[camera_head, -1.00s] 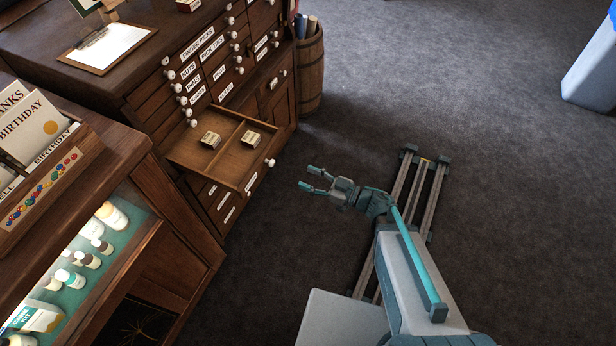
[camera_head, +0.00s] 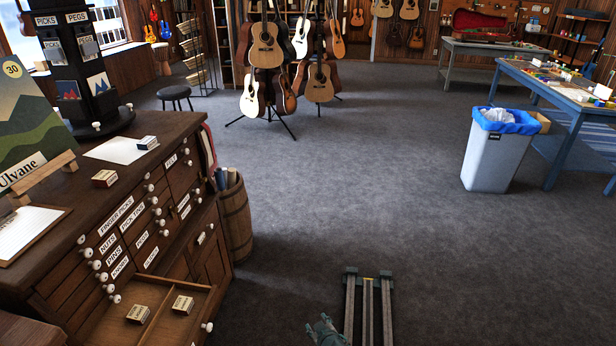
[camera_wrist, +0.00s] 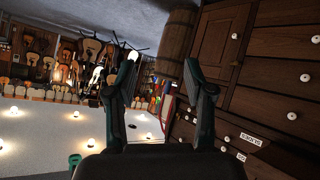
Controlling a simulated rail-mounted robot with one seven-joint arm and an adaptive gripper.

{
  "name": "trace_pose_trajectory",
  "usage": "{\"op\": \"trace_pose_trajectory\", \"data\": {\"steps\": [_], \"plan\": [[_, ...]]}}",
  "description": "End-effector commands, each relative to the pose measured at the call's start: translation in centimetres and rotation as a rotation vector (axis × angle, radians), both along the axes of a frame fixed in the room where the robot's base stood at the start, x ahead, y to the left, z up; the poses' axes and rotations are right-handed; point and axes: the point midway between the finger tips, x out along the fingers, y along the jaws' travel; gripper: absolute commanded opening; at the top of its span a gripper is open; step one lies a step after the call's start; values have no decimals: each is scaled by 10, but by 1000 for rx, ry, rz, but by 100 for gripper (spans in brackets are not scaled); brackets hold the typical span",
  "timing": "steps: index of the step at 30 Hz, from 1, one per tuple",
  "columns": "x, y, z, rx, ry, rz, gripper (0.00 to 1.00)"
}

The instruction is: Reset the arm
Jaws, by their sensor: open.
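My gripper (camera_wrist: 160,68) shows in the wrist view with its two dark teal fingers spread apart and nothing between them. In the head view only a small teal part of my arm shows at the bottom edge, beside the rail; the rest is cut off. The wooden cabinet (camera_head: 212,232) stands at the left with a drawer (camera_head: 172,331) pulled out. Two small boxes (camera_head: 138,314) (camera_head: 183,305) lie in the drawer, either side of a divider. The cabinet front (camera_wrist: 275,75) also fills the right of the wrist view, apart from the fingers.
A barrel (camera_head: 237,222) stands against the cabinet's far end. A bin with a blue liner (camera_head: 490,158) and a blue table (camera_head: 563,118) are at the right. Guitars on stands (camera_head: 264,45) are at the back. The grey floor between is clear.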

Motion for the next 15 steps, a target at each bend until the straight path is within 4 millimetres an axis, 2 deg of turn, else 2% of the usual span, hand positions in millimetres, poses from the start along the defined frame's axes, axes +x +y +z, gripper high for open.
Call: {"op": "trace_pose_trajectory", "data": {"steps": [1, 3, 5, 8, 9, 11, 12, 15], "plan": [[-11, -23, -17, -47, 72, -74, 53], [-32, -54, -41, -112, 190, -172, 53], [-56, -77, -60, -162, 304, -248, 53], [-107, -110, -89, -230, 518, -357, 53], [-131, -120, -98, -251, 611, -394, 53], [-169, -132, -109, -273, 757, -441, 53], [-195, -137, -115, -282, 853, -468, 53], [-255, -142, -121, -282, 1082, -512, 53]]}}
